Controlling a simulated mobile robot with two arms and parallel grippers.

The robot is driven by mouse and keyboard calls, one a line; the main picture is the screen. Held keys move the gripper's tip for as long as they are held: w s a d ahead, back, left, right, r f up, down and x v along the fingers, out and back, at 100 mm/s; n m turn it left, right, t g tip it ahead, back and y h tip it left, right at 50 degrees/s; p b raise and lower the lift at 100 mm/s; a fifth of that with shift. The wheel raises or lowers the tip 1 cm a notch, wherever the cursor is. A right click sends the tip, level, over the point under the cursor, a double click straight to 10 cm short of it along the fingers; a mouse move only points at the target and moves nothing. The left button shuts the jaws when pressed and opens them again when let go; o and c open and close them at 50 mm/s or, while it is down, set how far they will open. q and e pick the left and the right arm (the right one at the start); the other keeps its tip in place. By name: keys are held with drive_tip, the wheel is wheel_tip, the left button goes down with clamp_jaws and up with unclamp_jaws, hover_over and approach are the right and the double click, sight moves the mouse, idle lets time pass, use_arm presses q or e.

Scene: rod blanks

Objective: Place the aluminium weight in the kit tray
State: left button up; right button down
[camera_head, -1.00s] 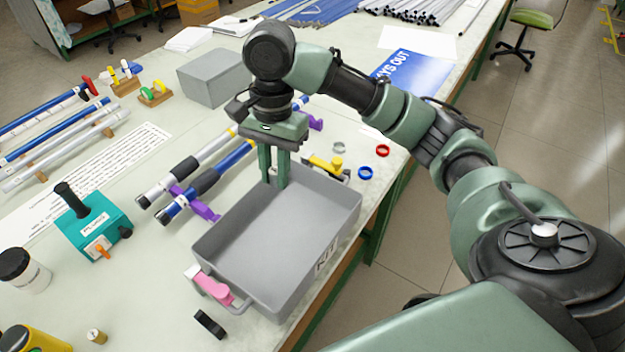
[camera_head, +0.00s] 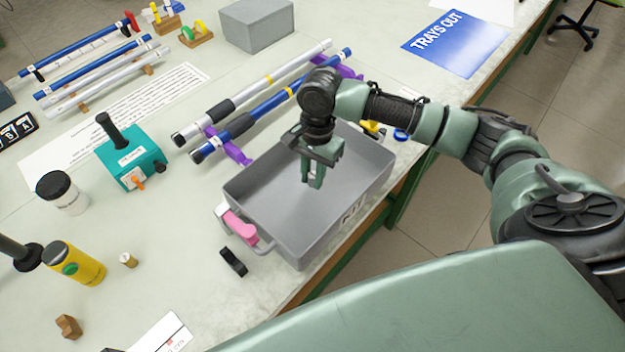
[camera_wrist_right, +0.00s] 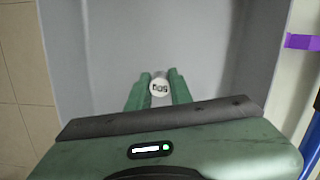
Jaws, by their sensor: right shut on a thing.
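The aluminium weight (camera_wrist_right: 159,88) is a small pale cylinder with dark digits on its end face, seen in the right wrist view. My right gripper (camera_head: 313,180) is shut on it, with a green finger on either side. The kit tray (camera_head: 275,218) is a grey open box near the table's front edge. My right gripper points down inside the tray's outline, towards its far part. I cannot tell whether the weight touches the tray floor. My left gripper is not in view.
A pink clamp (camera_head: 240,227) sits at the tray's near left side, with a black clip (camera_head: 233,262) beside it. A blue tube (camera_head: 270,105) lies behind the tray. A teal box (camera_head: 130,158) and a yellow canister (camera_head: 75,263) stand to the left.

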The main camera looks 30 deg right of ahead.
wheel_tip(320, 180, down, 2)
drive_tip(key=shift+f, duration=0.25)
drive_tip(key=c, duration=1.3)
unclamp_jaws()
drive_tip(key=shift+f, duration=0.1)
drive_tip(key=r, duration=0.8)
drive_tip(key=d+r, duration=0.1)
drive_tip(key=r, duration=0.3)
drive_tip(key=shift+w+d+r, duration=0.1)
drive_tip(key=shift+w+r, duration=0.05)
drive_tip(key=shift+w, duration=0.25)
